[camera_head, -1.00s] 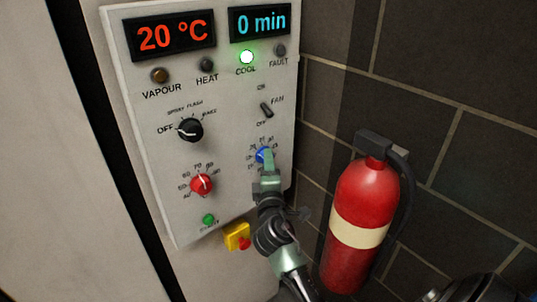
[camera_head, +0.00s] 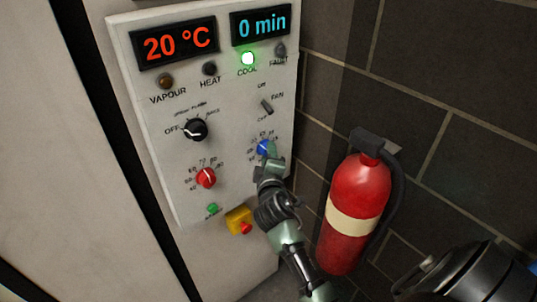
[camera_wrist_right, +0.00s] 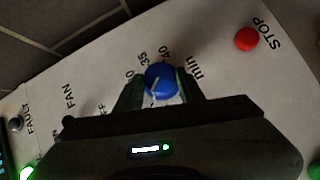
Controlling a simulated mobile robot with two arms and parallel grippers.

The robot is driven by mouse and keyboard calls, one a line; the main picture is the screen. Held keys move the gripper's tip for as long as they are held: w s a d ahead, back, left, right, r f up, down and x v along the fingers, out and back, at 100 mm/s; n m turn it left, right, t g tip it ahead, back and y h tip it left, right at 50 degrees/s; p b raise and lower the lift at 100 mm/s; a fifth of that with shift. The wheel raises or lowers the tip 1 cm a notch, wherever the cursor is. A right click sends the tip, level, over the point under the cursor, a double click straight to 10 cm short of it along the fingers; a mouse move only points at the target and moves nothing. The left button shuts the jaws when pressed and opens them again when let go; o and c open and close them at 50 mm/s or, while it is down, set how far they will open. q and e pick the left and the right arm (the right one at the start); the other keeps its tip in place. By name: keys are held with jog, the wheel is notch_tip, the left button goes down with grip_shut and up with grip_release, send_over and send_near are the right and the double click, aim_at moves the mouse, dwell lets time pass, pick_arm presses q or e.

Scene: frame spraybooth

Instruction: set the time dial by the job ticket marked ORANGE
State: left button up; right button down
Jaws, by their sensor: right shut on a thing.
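The time dial is a blue knob (camera_head: 263,148) at the lower right of the grey control panel (camera_head: 140,60), with numbers around it. My right gripper (camera_head: 268,157) is at the knob and covers part of it in the head view. In the right wrist view the blue knob (camera_wrist_right: 161,82) sits between the fingers of the gripper (camera_wrist_right: 160,92), which are shut on its sides. A white pointer line shows on its face; "35", "40" and "min" are readable near it. The time display (camera_head: 262,22) reads 0 min. No ticket marked ORANGE is in view. My left gripper is not in view.
The panel also bears a temperature display (camera_head: 173,43) at 20 °C, a black knob (camera_head: 195,129), a red knob (camera_head: 206,178), a fan switch (camera_head: 267,107) and a lit green lamp (camera_head: 248,58). A yellow stop box (camera_head: 237,219) is below. A fire extinguisher (camera_head: 355,215) stands right of my arm.

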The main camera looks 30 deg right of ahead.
jog(key=c, duration=0.9)
grip_release()
jog(key=b+v, duration=0.2)
jog(key=v, duration=0.6)
